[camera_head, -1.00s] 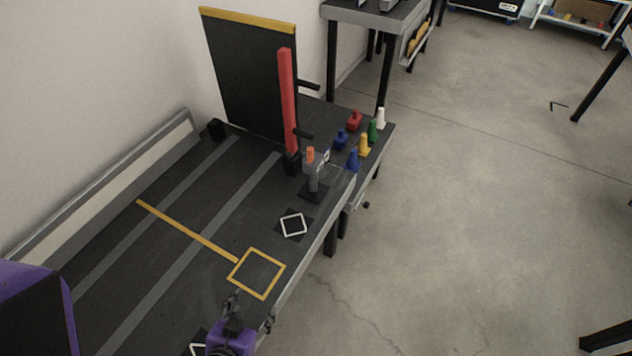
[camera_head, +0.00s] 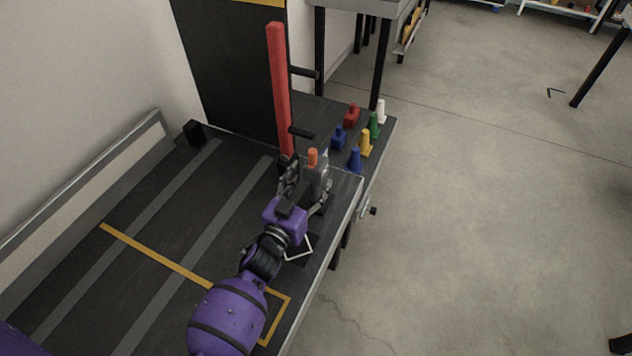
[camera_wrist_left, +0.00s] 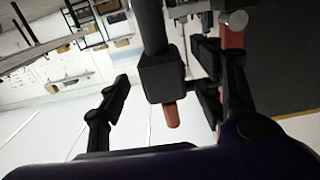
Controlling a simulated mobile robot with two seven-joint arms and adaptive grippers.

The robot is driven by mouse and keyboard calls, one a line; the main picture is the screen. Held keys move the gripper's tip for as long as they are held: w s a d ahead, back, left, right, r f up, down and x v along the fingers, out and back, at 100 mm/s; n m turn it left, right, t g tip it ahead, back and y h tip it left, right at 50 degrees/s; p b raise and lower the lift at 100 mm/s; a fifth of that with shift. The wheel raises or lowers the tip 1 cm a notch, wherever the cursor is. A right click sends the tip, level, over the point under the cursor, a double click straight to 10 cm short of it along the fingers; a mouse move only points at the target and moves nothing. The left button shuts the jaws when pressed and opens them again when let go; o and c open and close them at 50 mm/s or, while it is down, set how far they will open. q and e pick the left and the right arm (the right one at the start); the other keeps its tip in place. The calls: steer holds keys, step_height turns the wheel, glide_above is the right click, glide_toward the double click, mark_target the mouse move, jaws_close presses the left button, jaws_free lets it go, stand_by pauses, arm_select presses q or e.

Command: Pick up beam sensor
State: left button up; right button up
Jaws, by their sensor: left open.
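The beam sensor (camera_head: 318,172) appears to be the grey upright post with an orange cap near the right edge of the bench. In the left wrist view it is a dark block with an orange tip (camera_wrist_left: 165,80), and the picture there is upside down. My left gripper (camera_head: 308,187) is open at the post, with one finger on each side of it. In the left wrist view the fingers (camera_wrist_left: 160,75) stand apart on either side of the block, with a visible gap on the left. Contact on the right side cannot be told. The sensor's base is partly hidden by my gripper.
A tall red post (camera_head: 279,90) stands just behind the sensor. A black panel (camera_head: 235,75) rises at the back. The striped bench (camera_head: 150,225) is mostly clear.

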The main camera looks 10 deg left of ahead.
arm_select(q)
steer(key=w, duration=0.4)
steer(key=shift+w+d, duration=0.1)
steer(key=shift+d, duration=0.2)
steer(key=c, duration=1.5)
